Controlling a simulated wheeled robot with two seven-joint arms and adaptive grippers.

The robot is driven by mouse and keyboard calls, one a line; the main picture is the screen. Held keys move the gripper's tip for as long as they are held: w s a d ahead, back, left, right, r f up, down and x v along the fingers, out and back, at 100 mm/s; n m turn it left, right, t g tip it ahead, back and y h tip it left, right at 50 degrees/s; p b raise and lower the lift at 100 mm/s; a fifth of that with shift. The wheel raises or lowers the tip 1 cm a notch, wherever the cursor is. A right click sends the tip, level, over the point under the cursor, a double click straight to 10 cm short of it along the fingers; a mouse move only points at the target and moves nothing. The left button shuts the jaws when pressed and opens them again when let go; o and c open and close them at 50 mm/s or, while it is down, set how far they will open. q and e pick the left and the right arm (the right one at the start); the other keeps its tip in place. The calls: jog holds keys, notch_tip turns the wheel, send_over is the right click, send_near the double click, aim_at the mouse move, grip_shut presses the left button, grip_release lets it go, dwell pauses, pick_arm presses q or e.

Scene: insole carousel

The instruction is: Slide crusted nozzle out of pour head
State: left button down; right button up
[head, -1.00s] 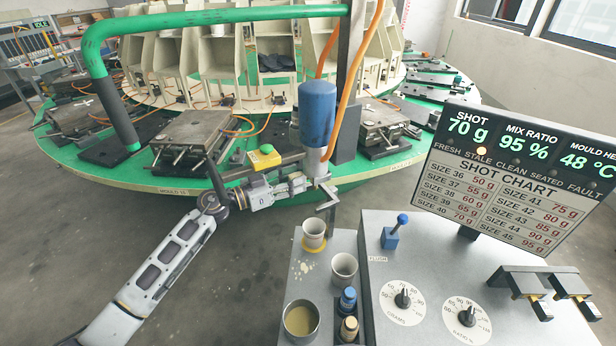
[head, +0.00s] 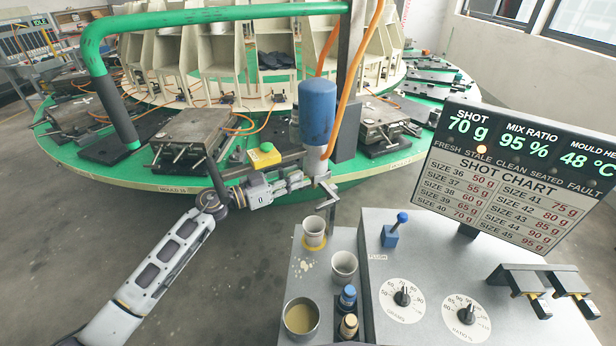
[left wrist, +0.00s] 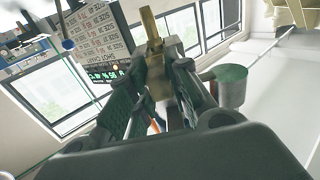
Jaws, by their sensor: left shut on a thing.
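The pour head (head: 317,112) is a blue-topped cylinder with a pale lower part, hanging on a dark post in the middle of the head view. My left gripper (head: 309,182) reaches in from the left, just below it. In the left wrist view, the left gripper (left wrist: 158,62) is shut on a brass-coloured piece, the nozzle (left wrist: 151,24), which sticks up past the fingertips. In the head view the nozzle is mostly hidden by the fingers and pour head. I cannot make out its crust or whether it is still seated. My right gripper is not in view.
Two cups, the nearer one (head: 344,266), a tin (head: 301,318) and small bottles stand on the grey bench below the gripper. A black rack with brass pieces (head: 532,280) is at right. The green carousel (head: 150,183) lies behind my arm. An orange hose hangs beside the post.

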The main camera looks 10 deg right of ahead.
pick_arm(q)
jog(key=shift+p+v, duration=0.6)
jog(key=shift+v, duration=0.9)
jog(key=shift+p+v, duration=0.95)
jog(key=shift+v, duration=1.6)
